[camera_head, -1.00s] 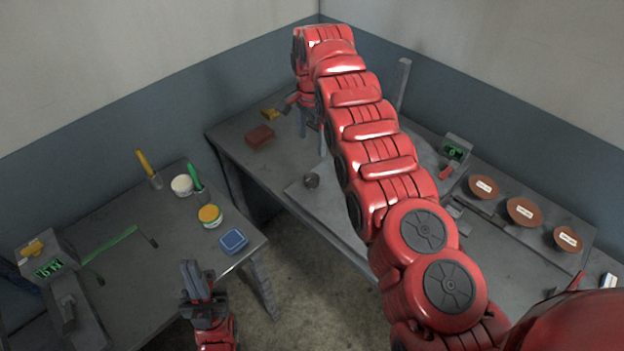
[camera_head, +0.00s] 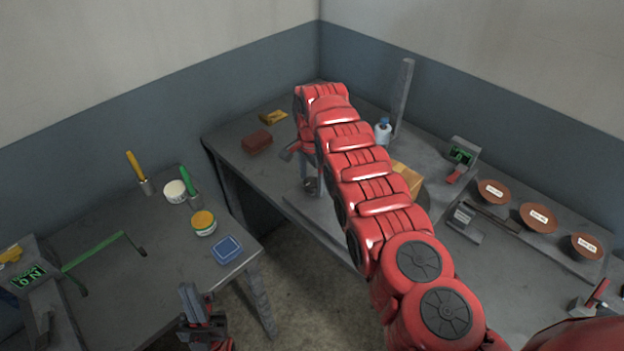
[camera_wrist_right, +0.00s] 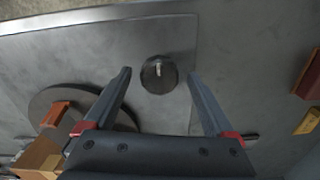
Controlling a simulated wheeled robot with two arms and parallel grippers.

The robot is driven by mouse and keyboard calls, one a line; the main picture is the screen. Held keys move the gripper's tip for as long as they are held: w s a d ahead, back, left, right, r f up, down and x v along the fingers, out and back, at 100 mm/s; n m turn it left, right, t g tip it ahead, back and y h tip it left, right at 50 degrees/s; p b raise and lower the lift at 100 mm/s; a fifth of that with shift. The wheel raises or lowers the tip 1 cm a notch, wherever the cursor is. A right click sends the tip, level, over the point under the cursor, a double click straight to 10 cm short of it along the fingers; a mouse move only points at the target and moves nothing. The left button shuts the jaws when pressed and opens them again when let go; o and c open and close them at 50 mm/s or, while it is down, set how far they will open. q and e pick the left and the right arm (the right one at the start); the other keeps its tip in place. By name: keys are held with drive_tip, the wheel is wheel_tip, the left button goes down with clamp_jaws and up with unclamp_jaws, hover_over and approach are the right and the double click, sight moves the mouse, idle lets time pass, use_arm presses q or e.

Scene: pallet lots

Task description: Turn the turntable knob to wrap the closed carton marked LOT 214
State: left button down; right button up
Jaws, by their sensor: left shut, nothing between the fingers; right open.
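The dark round knob (camera_wrist_right: 158,74) with a light mark sits on the grey plate in the right wrist view. It also shows in the head view (camera_head: 311,186), partly hidden by my gripper. My right gripper (camera_wrist_right: 159,80) is open, with its fingers on either side of the knob; contact cannot be told. The dark turntable disc (camera_wrist_right: 48,98) lies left of the knob, with a brown carton (camera_wrist_right: 40,158) on it. In the head view the carton (camera_head: 407,177) is mostly behind my right arm; no lot marking is legible. My left gripper (camera_head: 190,302) is shut and empty near the left table's front.
A grey post (camera_head: 403,95) and a blue bottle-like object (camera_head: 382,132) stand behind my right arm. A red-brown block (camera_head: 257,142) and a yellow item (camera_head: 273,117) lie left of it. Three brown discs (camera_head: 538,217) are at right. The left table holds tubs and tools.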

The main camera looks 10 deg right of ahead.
drive_tip(key=c, duration=1.4)
drive_tip(key=shift+o, duration=0.2)
drive_tip(key=shift+n, duration=0.3)
drive_tip(key=n+b, duration=0.3)
drive_tip(key=n, duration=0.1)
drive_tip(key=shift+f, duration=0.15)
drive_tip(key=n+b, duration=0.1)
drive_tip(key=n, duration=0.2)
drive_tip(key=shift+b, duration=0.3)
drive_tip(key=n, duration=0.3)
drive_tip(key=shift+r+n, duration=0.2)
drive_tip(key=shift+n, duration=0.1)
drive_tip(key=n, duration=0.5)
drive_tip(key=shift+n, duration=0.3)
drive_tip(key=n, duration=0.4)
drive_tip(key=shift+n, duration=2)
